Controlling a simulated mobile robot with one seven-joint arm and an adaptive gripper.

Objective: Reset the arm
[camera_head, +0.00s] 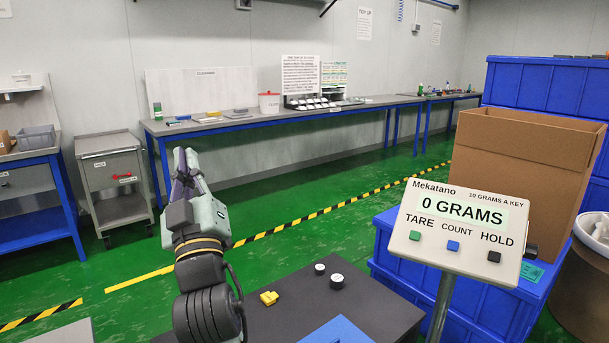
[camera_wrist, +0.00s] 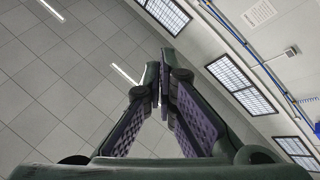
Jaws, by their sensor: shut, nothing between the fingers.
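My gripper (camera_head: 184,158) is raised at the left of the head view, pointing up and away above the dark table. In the wrist view its two purple-padded fingers (camera_wrist: 163,95) meet at their tips. It is shut with nothing between the fingers. The wrist view looks up at the tiled ceiling (camera_wrist: 70,80) and high windows (camera_wrist: 240,82). My gripper touches nothing that I can see.
On the dark table (camera_head: 300,310) lie a yellow piece (camera_head: 269,298), two white-topped knobs (camera_head: 337,281) and a blue panel (camera_head: 342,331). A scale display (camera_head: 458,229) reads 0 GRAMS. Blue crates (camera_head: 540,100) and a cardboard box (camera_head: 515,165) stand right. Green floor (camera_head: 330,180) is clear.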

